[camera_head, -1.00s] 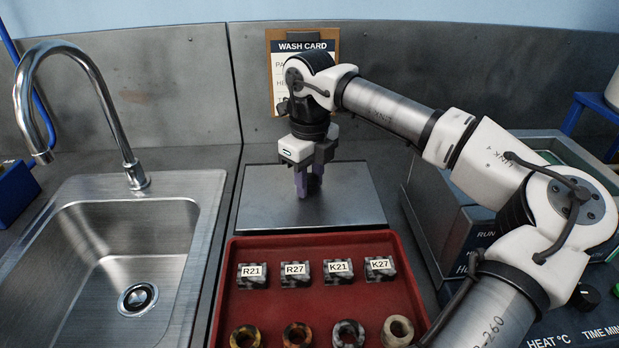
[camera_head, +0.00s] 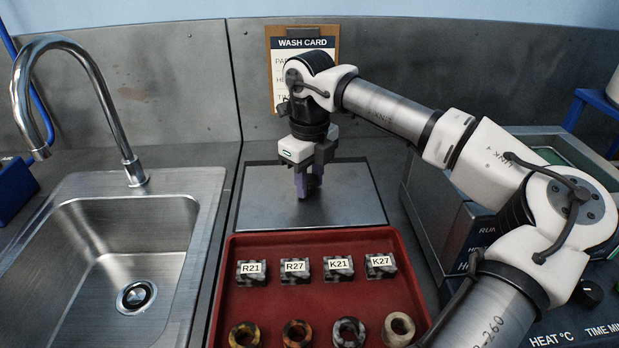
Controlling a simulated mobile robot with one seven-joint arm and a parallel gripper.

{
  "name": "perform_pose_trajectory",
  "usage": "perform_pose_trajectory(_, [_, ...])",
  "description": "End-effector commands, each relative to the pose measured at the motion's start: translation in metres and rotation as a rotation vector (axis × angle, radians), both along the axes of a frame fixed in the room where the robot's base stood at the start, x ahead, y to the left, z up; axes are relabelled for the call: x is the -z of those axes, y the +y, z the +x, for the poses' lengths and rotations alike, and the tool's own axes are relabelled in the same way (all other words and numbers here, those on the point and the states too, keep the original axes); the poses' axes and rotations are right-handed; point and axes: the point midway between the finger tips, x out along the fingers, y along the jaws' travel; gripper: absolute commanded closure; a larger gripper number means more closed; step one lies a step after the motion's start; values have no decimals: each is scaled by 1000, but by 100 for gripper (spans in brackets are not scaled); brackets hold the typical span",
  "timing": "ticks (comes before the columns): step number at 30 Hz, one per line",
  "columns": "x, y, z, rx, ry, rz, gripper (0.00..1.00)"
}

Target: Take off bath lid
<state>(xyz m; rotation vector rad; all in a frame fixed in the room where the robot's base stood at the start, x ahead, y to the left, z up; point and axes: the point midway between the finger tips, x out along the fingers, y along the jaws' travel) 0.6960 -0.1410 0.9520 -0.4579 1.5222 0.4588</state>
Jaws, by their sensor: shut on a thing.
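A flat grey metal plate, which looks like the bath lid (camera_head: 270,205), lies level on the bench behind the red tray. My gripper (camera_head: 308,190) points straight down over its middle, with the purple fingertips close together at the plate. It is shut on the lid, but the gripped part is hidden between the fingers. The bath (camera_head: 462,215) is the grey box with labelled controls at the right. My arm covers much of it, and a greenish area shows at its top, partly hidden.
A red tray (camera_head: 225,300) in front holds several labelled blocks and several rings. A sink (camera_head: 75,255) with a tall curved tap (camera_head: 100,85) is at the left. A wash card (camera_head: 303,45) stands against the back wall. Blue stands are at the far left and right.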

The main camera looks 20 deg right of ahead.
Motion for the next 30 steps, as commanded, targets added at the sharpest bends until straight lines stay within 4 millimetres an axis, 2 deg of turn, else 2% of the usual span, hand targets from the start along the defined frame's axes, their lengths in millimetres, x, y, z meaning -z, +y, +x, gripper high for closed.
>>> perform_pose_trajectory(7, [3,0,0,0,-1,0,100])
perform_pose_trajectory(8, [3,0,0,0,-1,0,67])
perform_pose_trajectory(13, [3,0,0,0,-1,1,44])
perform_pose_trajectory(19, [3,0,0,0,0,0,44])
perform_pose_trajectory(24, [3,0,0,0,0,0,22])
perform_pose_trajectory(30, [3,0,0,0,0,0,22])
